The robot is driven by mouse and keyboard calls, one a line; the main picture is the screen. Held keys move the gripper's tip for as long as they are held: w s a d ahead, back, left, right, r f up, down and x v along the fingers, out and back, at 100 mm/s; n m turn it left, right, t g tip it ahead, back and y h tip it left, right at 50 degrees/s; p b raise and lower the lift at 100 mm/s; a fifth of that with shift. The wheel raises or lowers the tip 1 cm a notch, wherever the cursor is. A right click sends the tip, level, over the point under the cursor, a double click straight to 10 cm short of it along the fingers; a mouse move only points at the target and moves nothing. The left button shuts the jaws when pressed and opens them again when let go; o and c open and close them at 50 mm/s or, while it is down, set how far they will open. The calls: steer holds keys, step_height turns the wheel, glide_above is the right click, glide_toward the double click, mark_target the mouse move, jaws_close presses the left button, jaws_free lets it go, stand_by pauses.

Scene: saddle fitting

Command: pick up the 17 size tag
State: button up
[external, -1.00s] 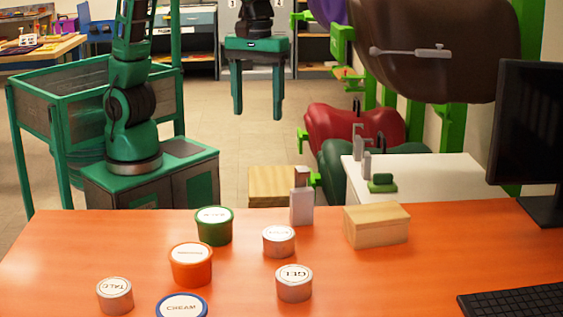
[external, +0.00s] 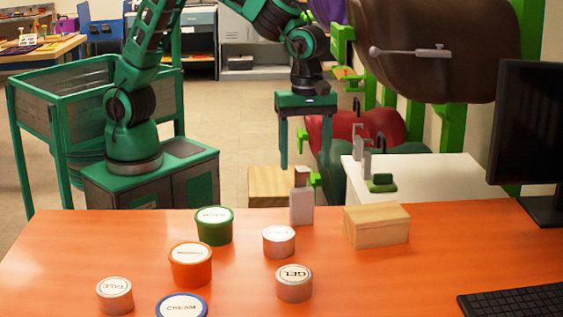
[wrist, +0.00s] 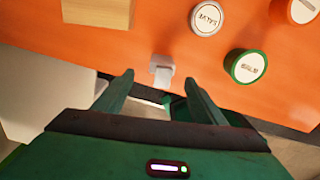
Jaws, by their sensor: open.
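I cannot make out any tag marked 17 in either view. My gripper (external: 305,158) is open, pointing down, beyond the far edge of the orange table in the external view.
The orange table (external: 90,245) holds a green jar (external: 214,228), an orange jar (external: 190,266), several other lidded jars and a wooden box (external: 377,226). A white counter (external: 440,180) with metal uprights is behind right. A monitor (external: 530,140) and keyboard (external: 515,300) stand right.

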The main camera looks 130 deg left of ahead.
mark_target(304, 189)
step_height(304, 189, down, 8)
steer(key=shift+r, duration=0.1)
steer(key=shift+s+d+f, duration=0.1)
steer(key=shift+f, duration=1.25)
steer(key=shift+s+d+f, duration=0.1)
steer(key=shift+f, duration=1.25)
steer(key=shift+a, duration=0.1)
steer(key=c, duration=1.2)
